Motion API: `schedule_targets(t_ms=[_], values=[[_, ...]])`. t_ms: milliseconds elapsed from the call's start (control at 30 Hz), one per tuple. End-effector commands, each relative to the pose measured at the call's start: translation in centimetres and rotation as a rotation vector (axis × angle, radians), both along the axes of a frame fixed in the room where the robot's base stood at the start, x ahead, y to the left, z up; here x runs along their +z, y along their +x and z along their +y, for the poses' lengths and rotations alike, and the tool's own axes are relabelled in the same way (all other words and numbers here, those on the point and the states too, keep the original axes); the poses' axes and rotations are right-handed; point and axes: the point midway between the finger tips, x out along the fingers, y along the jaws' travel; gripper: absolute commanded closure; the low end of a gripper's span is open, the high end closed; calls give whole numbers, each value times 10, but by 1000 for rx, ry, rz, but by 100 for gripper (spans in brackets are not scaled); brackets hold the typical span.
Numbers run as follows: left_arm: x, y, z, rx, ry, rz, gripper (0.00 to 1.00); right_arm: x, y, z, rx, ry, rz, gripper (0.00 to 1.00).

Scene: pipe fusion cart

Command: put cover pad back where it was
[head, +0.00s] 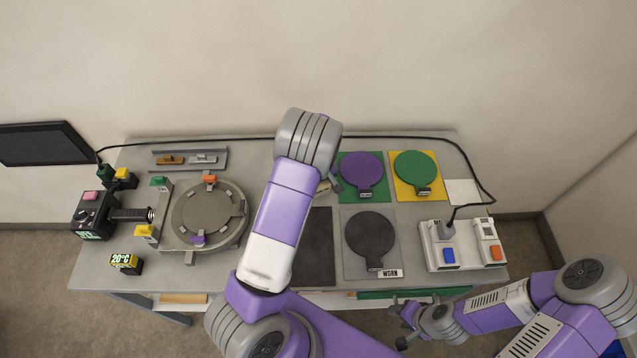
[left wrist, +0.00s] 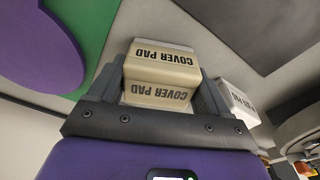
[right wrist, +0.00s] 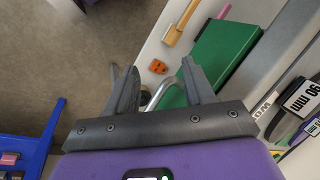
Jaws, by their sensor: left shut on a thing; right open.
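The cover pad (left wrist: 160,68) is a beige block with black COVER PAD lettering that reads upside down in the left wrist view. My left gripper (left wrist: 160,90) is shut on it, with one finger on each side. In the head view my left arm reaches over the middle of the cart and hides most of that gripper; a small beige part of the pad (head: 324,187) shows beside the forearm. I cannot tell how high the pad is above the cart top. My right gripper (right wrist: 157,80) is open and empty, low in front of the cart's front edge.
A purple disc (head: 362,169) on a green board is close right of the left gripper. A white lettered block (left wrist: 238,100) is beside the held pad. The round clamp (head: 208,215) stands left.

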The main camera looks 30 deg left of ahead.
Motion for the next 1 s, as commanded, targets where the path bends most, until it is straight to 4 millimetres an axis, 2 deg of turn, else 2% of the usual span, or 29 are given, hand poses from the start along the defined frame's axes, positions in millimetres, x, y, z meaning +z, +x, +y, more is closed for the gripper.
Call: schedule_targets(t_ms=[300, 333, 433, 767, 867, 1000], values=[[-4, 1, 0, 0, 0, -1, 56, -4, 0, 0, 0, 0, 0, 47], [-3, 0, 0, 0, 0, -1, 17, -3, 0, 0, 0, 0, 0, 47], [-2, 1, 0, 0, 0, -1, 2, -2, 0, 0, 0, 0, 0, 47], [3, 1, 0, 0, 0, -2, 0, 1, 0, 0, 0, 0, 0, 47], [15, 1, -2, -1, 0, -6, 0, 2, 0, 0, 0, 0, 0, 47], [45, -1, -5, -2, 0, -7, 0, 4, 0, 0, 0, 0, 0, 47]])
